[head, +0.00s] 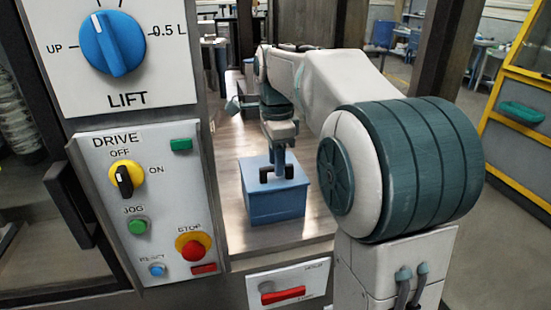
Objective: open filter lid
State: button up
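A blue box (277,207) stands on the metal worktop in the head view, and I take it to be the filter. Its flat blue top, the lid (254,183), looks closed. A black handle (265,175) stands on the lid. My gripper (279,170) points down at the middle of the handle, with its fingers between the handle's two ends. The fingers hide the handle's middle. I cannot tell whether they are closed on it or only around it.
A control panel (148,205) with DRIVE and LIFT knobs stands close on the left. A small panel with a red handle (283,295) is at the front below the worktop (236,215). Dark posts stand behind. A yellow frame (515,60) is at the far right.

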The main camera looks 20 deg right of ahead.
grip_shut()
jog(key=shift+r, duration=0.1)
